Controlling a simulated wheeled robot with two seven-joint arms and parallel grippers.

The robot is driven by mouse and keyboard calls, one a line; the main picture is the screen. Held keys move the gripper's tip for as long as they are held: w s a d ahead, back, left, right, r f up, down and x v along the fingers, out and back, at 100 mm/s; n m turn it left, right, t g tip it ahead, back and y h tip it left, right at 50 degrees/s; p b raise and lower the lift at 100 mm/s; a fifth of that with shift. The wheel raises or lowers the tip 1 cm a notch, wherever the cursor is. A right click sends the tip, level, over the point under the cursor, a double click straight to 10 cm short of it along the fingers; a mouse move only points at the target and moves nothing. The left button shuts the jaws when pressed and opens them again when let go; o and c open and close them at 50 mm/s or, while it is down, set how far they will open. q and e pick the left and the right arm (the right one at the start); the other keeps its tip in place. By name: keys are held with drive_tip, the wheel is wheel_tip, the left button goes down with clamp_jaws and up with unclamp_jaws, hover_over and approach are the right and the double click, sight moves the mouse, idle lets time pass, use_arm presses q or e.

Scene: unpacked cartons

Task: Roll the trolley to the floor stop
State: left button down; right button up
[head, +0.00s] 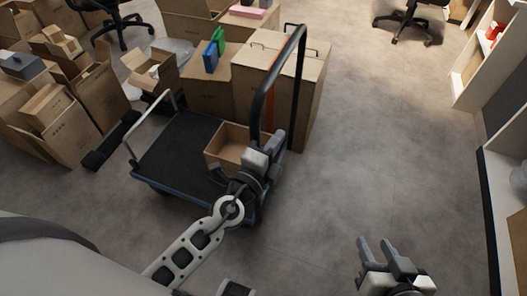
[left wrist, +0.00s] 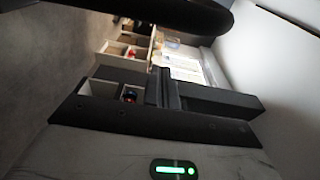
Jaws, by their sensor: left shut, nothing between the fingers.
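The trolley (head: 180,150) has a dark deck with a blue edge, a tall black push handle (head: 278,68) at its right end and a low grey rail at its left end. My left gripper (head: 272,147) is shut and empty, by the lower part of the handle; I cannot tell if it touches it. In the left wrist view, a thick dark bar (left wrist: 140,14), probably the handle, crosses the top. A low dark bar (head: 128,130) on the floor left of the trolley may be the floor stop. My right gripper (head: 376,245) is open and empty, above bare floor.
An open carton (head: 228,143) sits on the trolley's right part. Large cartons (head: 290,80) stand close behind the trolley, and several more (head: 50,125) crowd the left. White shelves (head: 487,60) line the right side. The floor (head: 370,130) right of the trolley is clear.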

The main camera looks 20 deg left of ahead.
use_arm(q)
drive_tip(key=shift+w+a, duration=0.25)
drive_tip(key=shift+a, duration=0.7)
drive_tip(key=shift+w+a, duration=0.25)
drive_tip(key=shift+a, duration=0.65)
drive_tip(key=shift+a, duration=0.1)
